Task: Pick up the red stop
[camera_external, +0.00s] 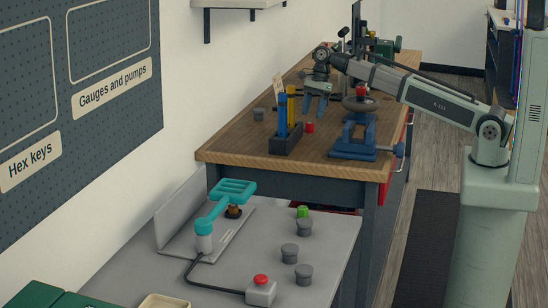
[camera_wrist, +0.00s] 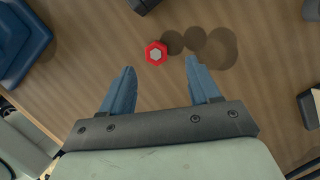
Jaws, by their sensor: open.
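The red stop (camera_external: 309,127) is a small red piece standing on the wooden bench top, between the dark block holding tall pieces and the blue vise. In the wrist view the red stop (camera_wrist: 148,47) is a red hexagon with a pale grey centre, just beyond my fingertips and near their midline. My gripper (camera_external: 318,108) hangs over the bench above and slightly behind the stop. In the wrist view my gripper (camera_wrist: 160,68) has its two blue fingers wide apart, with nothing between them.
A dark block (camera_external: 285,143) with blue and yellow upright pieces stands left of the stop. Bare wood surrounds the stop.

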